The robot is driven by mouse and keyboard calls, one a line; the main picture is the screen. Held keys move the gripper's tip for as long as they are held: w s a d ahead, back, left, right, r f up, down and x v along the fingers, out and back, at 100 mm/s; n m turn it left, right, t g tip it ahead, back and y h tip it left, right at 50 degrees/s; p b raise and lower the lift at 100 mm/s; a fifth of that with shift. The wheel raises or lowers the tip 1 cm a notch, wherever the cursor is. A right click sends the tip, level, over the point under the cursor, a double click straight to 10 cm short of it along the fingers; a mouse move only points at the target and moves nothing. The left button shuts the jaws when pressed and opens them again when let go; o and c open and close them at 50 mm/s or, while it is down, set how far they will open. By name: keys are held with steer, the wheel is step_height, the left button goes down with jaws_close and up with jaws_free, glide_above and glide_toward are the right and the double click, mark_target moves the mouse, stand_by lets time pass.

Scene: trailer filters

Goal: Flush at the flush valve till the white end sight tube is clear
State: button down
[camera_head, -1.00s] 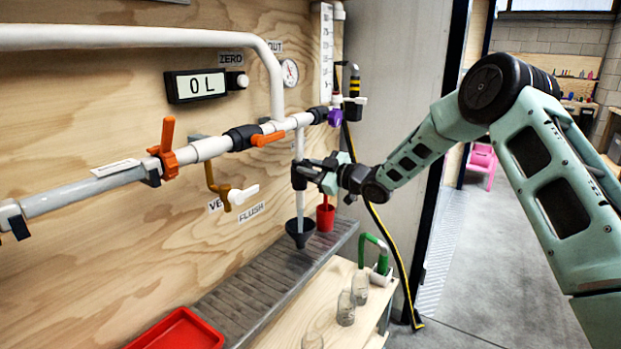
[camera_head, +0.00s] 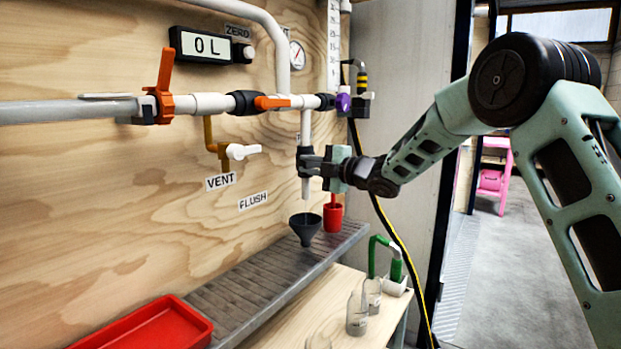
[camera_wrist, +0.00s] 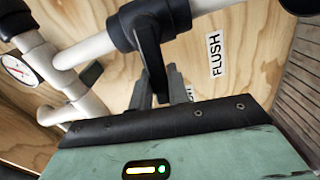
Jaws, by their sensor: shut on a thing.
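My gripper (camera_head: 322,165) is shut on the black handle of the flush valve (camera_wrist: 152,50), on the vertical white pipe. The handle also sits between my fingers (camera_wrist: 158,88) in the wrist view. In the head view my fingers partly hide the valve (camera_head: 305,155). A short pale tube end (camera_head: 305,188) hangs below it, above the dark funnel (camera_head: 305,230), with a gap between them. I cannot tell which part is the sight tube or whether its inside is clear. The FLUSH label (camera_head: 253,201) is on the plywood wall.
A display (camera_head: 209,46) reads 0 L. An orange lever (camera_head: 164,85) stands up on the main pipe. The vent valve's white handle (camera_head: 243,151) is left of my gripper. A red cup (camera_head: 333,213), glass jars (camera_head: 357,315) and a red tray (camera_head: 150,325) are below.

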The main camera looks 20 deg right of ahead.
steer(key=shift+f+n+b, duration=0.45)
steer(key=shift+n+b, duration=0.15)
steer(key=shift+b, duration=0.15)
steer(key=c, duration=1.3)
jaws_free()
steer(key=shift+c, duration=0.2)
steer(key=shift+s+r, duration=0.1)
steer(key=p+v, duration=0.1)
steer(key=v, duration=1.6)
steer(key=shift+d, duration=0.1)
